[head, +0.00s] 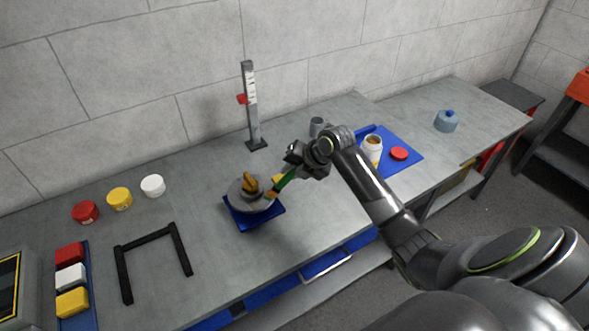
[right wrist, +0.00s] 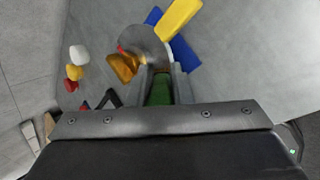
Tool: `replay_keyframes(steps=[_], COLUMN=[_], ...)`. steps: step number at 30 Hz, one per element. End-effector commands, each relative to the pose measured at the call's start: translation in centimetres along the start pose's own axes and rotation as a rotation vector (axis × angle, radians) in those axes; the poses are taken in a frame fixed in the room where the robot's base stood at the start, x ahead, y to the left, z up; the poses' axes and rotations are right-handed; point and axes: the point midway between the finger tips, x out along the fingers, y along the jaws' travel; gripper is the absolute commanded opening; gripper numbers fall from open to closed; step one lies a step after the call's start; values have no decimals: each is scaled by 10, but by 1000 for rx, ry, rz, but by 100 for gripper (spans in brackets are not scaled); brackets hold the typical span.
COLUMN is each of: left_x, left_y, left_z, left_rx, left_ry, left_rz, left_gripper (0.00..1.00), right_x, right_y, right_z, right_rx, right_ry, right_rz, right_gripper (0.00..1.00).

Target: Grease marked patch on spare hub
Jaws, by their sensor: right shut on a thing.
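The spare hub (head: 238,201) is a grey disc with an amber-brown centre piece (head: 250,184), lying on a blue tray (head: 243,224). My right gripper (head: 287,178) is shut on a green-handled brush (head: 284,183), which slants down to the hub's right edge. The green handle (right wrist: 160,90) also shows between the fingers in the right wrist view, with the hub (right wrist: 148,40) just beyond. A small red spot shows at the hub's right edge; whether it is the marked patch or the brush, and whether the tip touches, I cannot tell. My left gripper is out of view.
An open white jar (head: 372,147) and a red lid (head: 399,153) are on a blue mat (head: 410,167) at the right. A black frame (head: 124,275) and coloured jars are left.

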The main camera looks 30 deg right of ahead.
Motion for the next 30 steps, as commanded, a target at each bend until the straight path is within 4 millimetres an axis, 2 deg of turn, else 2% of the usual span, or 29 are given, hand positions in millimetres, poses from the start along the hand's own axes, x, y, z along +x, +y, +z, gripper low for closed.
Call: replay_keyframes(steps=[6, 13, 21, 30], left_x=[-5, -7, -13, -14], left_y=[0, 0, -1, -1], left_z=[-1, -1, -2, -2], left_rx=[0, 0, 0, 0], left_ry=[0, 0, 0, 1], left_rz=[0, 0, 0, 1], left_gripper=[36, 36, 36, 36], right_x=[3, 5, 7, 8], right_y=[10, 14, 26, 30], right_z=[-18, -27, -47, -52], right_rx=[2, 3, 3, 2], right_ry=[5, 5, 6, 3], right_rz=[-1, -2, -4, -3], right_gripper=[0, 0, 0, 0])
